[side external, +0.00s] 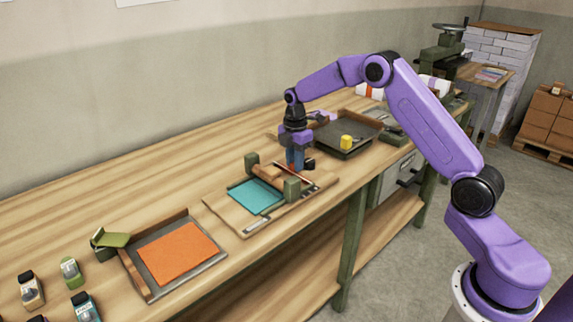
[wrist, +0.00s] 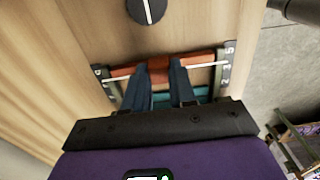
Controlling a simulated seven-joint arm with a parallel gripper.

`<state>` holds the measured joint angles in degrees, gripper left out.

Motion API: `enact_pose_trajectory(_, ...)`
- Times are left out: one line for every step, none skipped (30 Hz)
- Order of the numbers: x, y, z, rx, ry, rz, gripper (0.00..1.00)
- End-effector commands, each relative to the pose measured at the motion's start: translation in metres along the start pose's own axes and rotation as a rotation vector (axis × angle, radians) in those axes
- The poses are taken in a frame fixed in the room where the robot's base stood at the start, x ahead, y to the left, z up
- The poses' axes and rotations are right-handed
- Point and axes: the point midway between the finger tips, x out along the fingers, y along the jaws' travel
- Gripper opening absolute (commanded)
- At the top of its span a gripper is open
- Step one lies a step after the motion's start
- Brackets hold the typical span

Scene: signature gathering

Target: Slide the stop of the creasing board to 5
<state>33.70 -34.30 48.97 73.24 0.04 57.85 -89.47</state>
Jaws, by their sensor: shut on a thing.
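The creasing board (side external: 222,213) lies on the bench with a teal sheet (side external: 256,197) on it and a green block at each side. My gripper (side external: 297,168) is down at the board's far part. In the wrist view, the orange-red stop (wrist: 200,59) spans the board between two dark side strips with pale marks. My gripper's two blue fingers (wrist: 160,72) are shut on the middle of the stop. A white line runs along the stop to the right-hand scale (wrist: 226,68). Its digits are too small and tilted for me to read the setting. The fingers hide part of the stop.
A dark tray (side external: 338,154) with a yellow piece (side external: 346,142) stands to the right. A round black object (wrist: 146,10) is close to the board. Bare bench lies behind.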

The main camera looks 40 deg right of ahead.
Motion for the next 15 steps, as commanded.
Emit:
enact_pose_trajectory(-0.001,0.0002,0.0068,0.004,-0.001,0.001,0.0)
enact_pose_trajectory(-0.001,0.0002,0.009,0.003,-0.001,0.001,0.0)
enact_pose_trajectory(-0.001,0.0001,0.0114,0.002,-0.001,0.002,0.0)
enact_pose_trajectory(-0.001,0.0001,0.0126,0.002,-0.001,0.002,0.0)
enact_pose_trajectory(-0.001,0.0001,0.0134,0.002,-0.001,0.002,0.0)
enact_pose_trajectory(-0.0011,0.0001,0.0141,0.002,-0.002,0.002,0.0)
enact_pose_trajectory(-0.0011,0.0001,0.0144,0.002,-0.002,0.002,0.0)
enact_pose_trajectory(-0.0011,0.0001,0.0147,0.003,-0.002,0.002,0.0)
enact_pose_trajectory(-0.0011,0.0001,0.0151,0.003,-0.002,0.002,0.0)
enact_pose_trajectory(-0.0012,0.0001,0.0154,0.003,-0.003,0.002,0.0)
enact_pose_trajectory(-0.0012,0.0001,0.0157,0.003,-0.003,0.002,0.0)
enact_pose_trajectory(-0.0012,0.0001,0.0161,0.004,-0.003,0.003,0.0)
enact_pose_trajectory(-0.0013,0.0001,0.0164,0.004,-0.004,0.003,0.32)
enact_pose_trajectory(-0.0012,0.0,0.0164,0.005,-0.004,0.003,0.42)
enact_pose_trajectory(-0.0011,0.0,0.016,0.004,-0.003,0.002,0.51)
